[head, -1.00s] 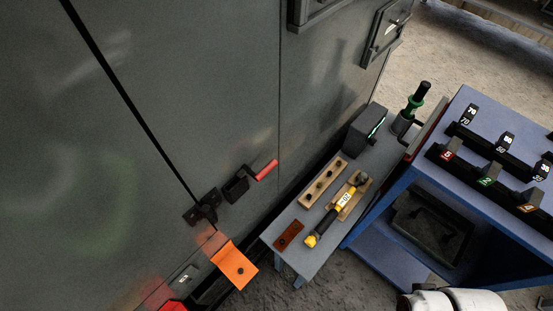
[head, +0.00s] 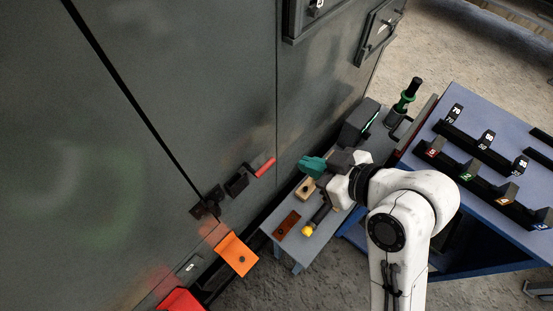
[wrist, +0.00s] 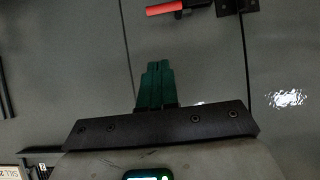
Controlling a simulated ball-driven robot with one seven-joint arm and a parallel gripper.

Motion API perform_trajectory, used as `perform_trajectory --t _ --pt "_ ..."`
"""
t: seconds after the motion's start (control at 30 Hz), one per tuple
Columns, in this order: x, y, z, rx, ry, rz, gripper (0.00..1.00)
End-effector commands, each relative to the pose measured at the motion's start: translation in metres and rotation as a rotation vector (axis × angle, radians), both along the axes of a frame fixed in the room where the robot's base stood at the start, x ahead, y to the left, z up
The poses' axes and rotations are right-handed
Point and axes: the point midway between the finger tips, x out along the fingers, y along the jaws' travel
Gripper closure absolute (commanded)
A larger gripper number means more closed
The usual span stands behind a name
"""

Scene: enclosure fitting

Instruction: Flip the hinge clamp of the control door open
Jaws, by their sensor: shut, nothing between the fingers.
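A small black clamp (head: 237,181) with a red handle (head: 264,167) is mounted on the dark grey cabinet front (head: 225,90), near its lower edge. The handle points up and to the right. In the wrist view the red handle (wrist: 164,9) shows at the top edge, with part of the black clamp beside it. My gripper (head: 303,163), with teal fingers, is to the right of the handle and apart from it. The fingertips (wrist: 157,66) are together and empty, facing the grey panel. A dark hinge bracket (head: 207,203) sits by the door seam, left of the clamp.
An orange flap (head: 237,255) and a red part (head: 180,300) stick out below the clamp. A low grey bench (head: 285,249) with wooden blocks and tools stands under my gripper. A blue table (head: 440,165) with numbered racks is at the right.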

Motion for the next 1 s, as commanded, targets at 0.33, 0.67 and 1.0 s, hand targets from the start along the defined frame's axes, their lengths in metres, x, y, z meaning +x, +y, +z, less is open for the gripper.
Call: perform_trajectory --t 0.33,0.67,1.0 --pt "0.020 0.027 -0.022 -0.001 0.005 0.001 1.00" --pt "0.052 0.068 -0.058 -0.003 0.005 0.001 1.00" --pt "0.055 0.071 -0.093 -0.001 0.002 -0.002 1.00"
